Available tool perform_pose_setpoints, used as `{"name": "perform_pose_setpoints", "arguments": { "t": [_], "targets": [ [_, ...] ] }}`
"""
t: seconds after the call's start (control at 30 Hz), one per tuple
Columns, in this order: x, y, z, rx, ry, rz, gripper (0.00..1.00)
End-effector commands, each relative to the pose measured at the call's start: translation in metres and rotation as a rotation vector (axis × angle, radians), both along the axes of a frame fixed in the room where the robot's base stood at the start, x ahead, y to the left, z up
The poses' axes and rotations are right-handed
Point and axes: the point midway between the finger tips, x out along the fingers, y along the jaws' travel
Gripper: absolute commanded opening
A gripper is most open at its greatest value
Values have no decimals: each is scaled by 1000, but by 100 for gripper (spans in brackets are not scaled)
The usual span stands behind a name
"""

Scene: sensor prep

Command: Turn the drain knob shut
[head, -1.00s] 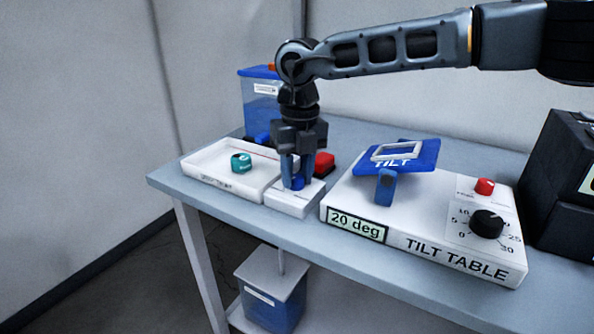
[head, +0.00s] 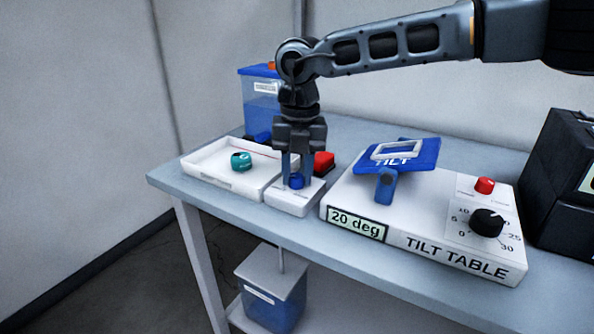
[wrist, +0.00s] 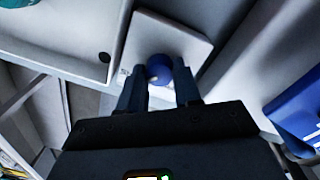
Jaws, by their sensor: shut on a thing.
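The blue drain knob (head: 296,181) stands on a small white block (head: 290,204) at the table's front, between the white tray and the tilt table. My gripper (head: 297,176) points straight down over the block, with its fingers shut on the knob. In the wrist view the round knob (wrist: 159,69) shows between the two dark fingertips (wrist: 160,77). No marking on the knob that tells its angle can be made out.
A white tray (head: 205,172) with a teal round piece (head: 241,161) lies left. A red piece (head: 324,163) sits close behind the block. The tilt table (head: 340,205) with its tilted blue plate (head: 420,155) stands right. A blue-filled container (head: 268,312) is below.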

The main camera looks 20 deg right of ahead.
Motion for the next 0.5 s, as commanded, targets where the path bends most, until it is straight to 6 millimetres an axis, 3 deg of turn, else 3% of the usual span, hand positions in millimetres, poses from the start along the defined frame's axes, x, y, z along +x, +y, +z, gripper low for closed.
{"name": "perform_pose_setpoints", "arguments": {
  "t": [0.1,0.13,0.4,0.5],
  "targets": [
    [1,0,1,1,-3,0,2],
    [1,0,1,1,-3,0,34],
    [0,0,1,1,-1,1,58],
    [0,0,0,1,-1,1,58]
  ]
}}
